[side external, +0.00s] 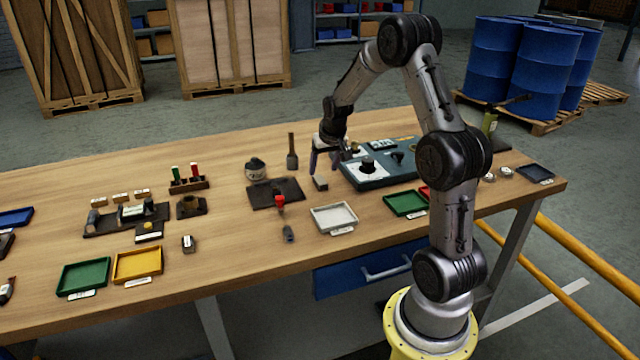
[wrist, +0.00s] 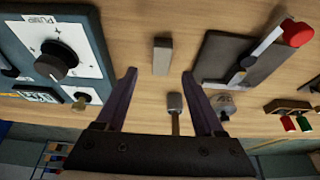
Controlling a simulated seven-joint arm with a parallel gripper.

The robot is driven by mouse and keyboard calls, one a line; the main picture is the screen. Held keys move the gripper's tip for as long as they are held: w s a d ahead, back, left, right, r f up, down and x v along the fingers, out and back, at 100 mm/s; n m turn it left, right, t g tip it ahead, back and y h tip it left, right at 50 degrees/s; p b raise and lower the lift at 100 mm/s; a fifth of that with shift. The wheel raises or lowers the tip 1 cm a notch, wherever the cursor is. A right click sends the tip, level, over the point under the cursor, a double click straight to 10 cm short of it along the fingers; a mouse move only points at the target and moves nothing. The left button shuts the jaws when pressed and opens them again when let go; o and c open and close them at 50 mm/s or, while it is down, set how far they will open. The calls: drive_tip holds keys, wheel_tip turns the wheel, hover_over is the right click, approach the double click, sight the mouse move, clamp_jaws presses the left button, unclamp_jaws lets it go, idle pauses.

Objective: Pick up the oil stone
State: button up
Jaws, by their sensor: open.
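A small grey block (side external: 320,183), which looks like the oil stone, lies on the wooden table between the dark mat and the panel box. It also shows in the wrist view (wrist: 162,56), upright in the picture and just beyond the fingertips. My gripper (side external: 324,168) points down above the table close to this block. In the wrist view my gripper (wrist: 159,74) has its two fingers wide apart with nothing held. The block lines up with the gap between the fingertips and appears clear of both.
The panel box (side external: 378,165) with a black knob stands right of the block. A dark mat (side external: 262,196) with a red-ended tool (side external: 280,203) lies left. A wooden-handled tool (side external: 292,152) is behind. A white tray (side external: 334,218) sits in front. Bare tabletop surrounds the block.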

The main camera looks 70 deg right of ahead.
sight(320, 179)
drive_tip(key=shift+x, duration=2.75)
drive_tip(key=shift+a, duration=0.15)
drive_tip(key=shift+c, duration=0.2)
drive_tip(key=shift+r, duration=0.1)
clamp_jaws()
